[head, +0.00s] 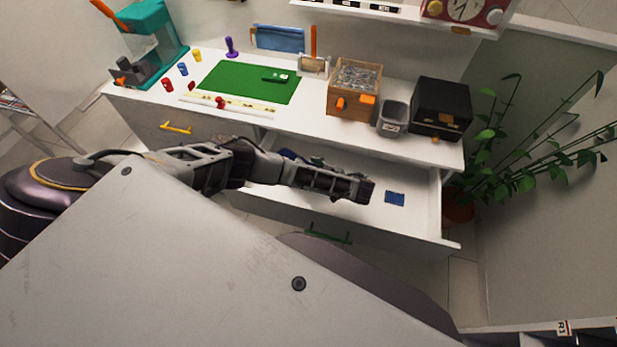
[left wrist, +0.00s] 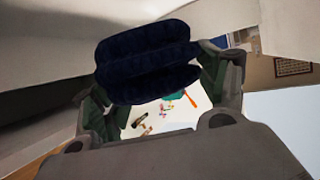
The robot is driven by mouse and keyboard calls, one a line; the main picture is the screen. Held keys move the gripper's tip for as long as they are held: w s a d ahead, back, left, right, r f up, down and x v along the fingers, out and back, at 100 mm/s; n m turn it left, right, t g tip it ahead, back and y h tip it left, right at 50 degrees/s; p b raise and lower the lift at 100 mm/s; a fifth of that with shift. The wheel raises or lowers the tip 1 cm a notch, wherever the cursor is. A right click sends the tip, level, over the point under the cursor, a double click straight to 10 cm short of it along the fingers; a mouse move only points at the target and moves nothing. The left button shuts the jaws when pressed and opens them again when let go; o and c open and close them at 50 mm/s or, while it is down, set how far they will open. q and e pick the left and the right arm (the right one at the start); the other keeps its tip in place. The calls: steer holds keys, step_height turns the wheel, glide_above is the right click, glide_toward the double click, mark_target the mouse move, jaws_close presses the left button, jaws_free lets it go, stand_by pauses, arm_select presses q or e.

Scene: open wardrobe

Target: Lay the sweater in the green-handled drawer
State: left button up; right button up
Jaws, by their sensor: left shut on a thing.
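A dark navy, folded sweater (left wrist: 148,62) fills the space between the fingers of my left gripper (left wrist: 155,85) in the left wrist view. The gripper is shut on it. In the head view my left gripper (head: 345,187) reaches in from the left over the open drawer (head: 425,205). The held sweater cannot be made out clearly there. The drawer is pulled out below the white counter, and its green handle (head: 330,234) shows on the front. A small flat blue patch (head: 395,198) lies on the drawer's floor. My right gripper is not in view.
The counter holds a green mat (head: 235,80), a wooden box (head: 353,90), a grey bin (head: 392,118) and a black box (head: 440,107). A closed drawer with a yellow handle (head: 175,128) is at left. A plant (head: 500,130) stands at right.

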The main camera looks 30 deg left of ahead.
arm_select(q)
steer(key=shift+f, duration=0.1)
steer(key=shift+f+b, duration=0.6)
steer(key=shift+b, duration=0.15)
steer(key=shift+f+b, duration=0.65)
steer(key=shift+f, duration=0.55)
steer(key=shift+f+b, duration=0.3)
steer(key=shift+f, duration=0.3)
steer(key=o, duration=1.3)
steer(key=shift+r, duration=0.1)
